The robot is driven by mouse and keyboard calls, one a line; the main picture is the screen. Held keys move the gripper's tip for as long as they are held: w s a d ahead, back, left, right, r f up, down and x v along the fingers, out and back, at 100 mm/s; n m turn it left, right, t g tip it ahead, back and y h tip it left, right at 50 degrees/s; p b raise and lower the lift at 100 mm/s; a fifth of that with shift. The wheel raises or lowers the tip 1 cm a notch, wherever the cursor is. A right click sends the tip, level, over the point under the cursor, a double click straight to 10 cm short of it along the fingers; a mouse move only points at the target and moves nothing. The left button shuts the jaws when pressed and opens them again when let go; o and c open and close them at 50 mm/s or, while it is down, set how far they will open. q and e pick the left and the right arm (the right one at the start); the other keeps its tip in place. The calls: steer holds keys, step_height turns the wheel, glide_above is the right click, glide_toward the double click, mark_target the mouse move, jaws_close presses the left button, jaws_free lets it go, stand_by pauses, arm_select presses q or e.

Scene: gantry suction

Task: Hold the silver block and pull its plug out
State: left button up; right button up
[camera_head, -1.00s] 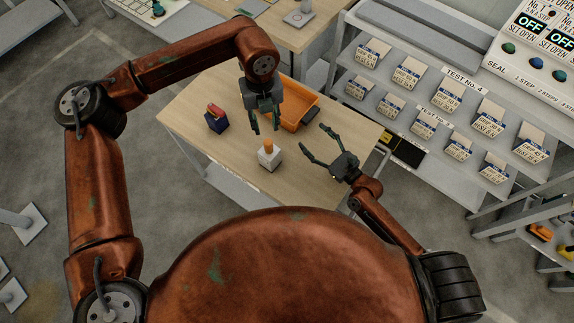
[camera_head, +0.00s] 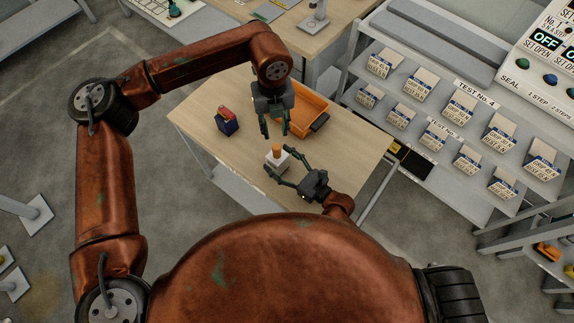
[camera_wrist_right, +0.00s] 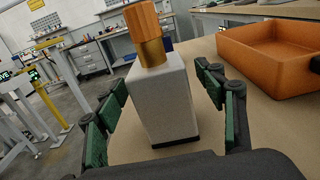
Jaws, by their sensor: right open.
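The silver block (camera_head: 277,162) stands upright on the wooden table. Its orange plug (camera_head: 276,149) sits in its top. My right gripper (camera_head: 276,165) is open around the block, with a gap visible on the right side. My left gripper (camera_head: 275,133) is open and empty, pointing down just above and behind the plug. A dark blue block with a red plug (camera_head: 227,122) stands to the left.
An orange tray (camera_head: 302,112) lies behind the grippers; it also shows in the right wrist view (camera_wrist_right: 265,75). A shelf rack with labelled boxes (camera_head: 432,135) stands at the right. The table's left front area is clear.

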steer(key=shift+w+a, duration=0.35)
steer(key=c, duration=0.3)
stand_by(0.9)
steer(key=shift+c, duration=0.5)
jaws_close()
stand_by(0.6)
